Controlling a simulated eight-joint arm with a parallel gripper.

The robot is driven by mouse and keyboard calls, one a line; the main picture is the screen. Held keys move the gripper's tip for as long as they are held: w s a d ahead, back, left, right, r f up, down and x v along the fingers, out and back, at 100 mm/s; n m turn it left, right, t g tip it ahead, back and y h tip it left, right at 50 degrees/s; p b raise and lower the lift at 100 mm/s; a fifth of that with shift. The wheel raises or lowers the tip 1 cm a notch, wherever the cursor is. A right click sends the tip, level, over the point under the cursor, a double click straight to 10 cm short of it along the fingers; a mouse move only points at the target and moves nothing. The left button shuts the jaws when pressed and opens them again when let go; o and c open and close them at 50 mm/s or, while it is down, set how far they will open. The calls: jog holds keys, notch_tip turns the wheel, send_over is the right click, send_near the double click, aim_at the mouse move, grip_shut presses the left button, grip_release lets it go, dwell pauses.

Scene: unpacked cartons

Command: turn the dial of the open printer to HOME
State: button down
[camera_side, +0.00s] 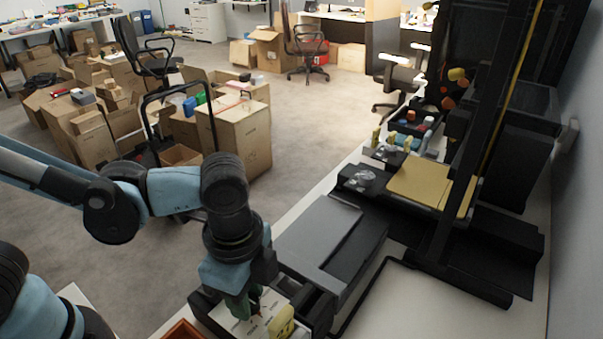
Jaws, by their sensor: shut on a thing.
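The open printer (327,238) is a grey and black box at the lower middle, on the white bench. At its near end is a white panel (268,299) with small dark lettering, too small to read. My gripper (249,314) points down onto this panel and is shut on the dial. The dial is mostly hidden by the gripper, so the way it points cannot be told. A yellow piece (281,321) is just right of the gripper, at the panel.
A tall black frame (470,170) with a yellow plate (418,184) stands behind on the bench. A black cable (362,292) runs along the printer's right. An orange-brown tray (183,330) is at the bottom left. Cartons (243,137) fill the floor behind. The bench front right is bare.

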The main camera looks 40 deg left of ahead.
dwell(0.3)
jog(key=c, duration=0.8)
grip_release()
jog(key=shift+r, duration=0.15)
notch_tip(320, 180, up, 12)
jog(key=shift+f, duration=0.1)
jog(key=w+a+f+n+t, duration=0.1)
jog(key=w+a+n+t, duration=0.1)
jog(key=a+n, duration=0.3)
jog(key=w+a+f+n+t, duration=0.2)
jog(key=a+n, duration=0.3)
jog(key=a, duration=0.2)
jog(key=w+a+f+n+t, duration=0.2)
jog(key=a+n+t, duration=0.1)
jog(key=a+n, duration=0.2)
jog(key=shift+w+a+f, duration=0.1)
jog(key=shift+w+a, duration=0.1)
jog(key=shift+a, duration=0.6)
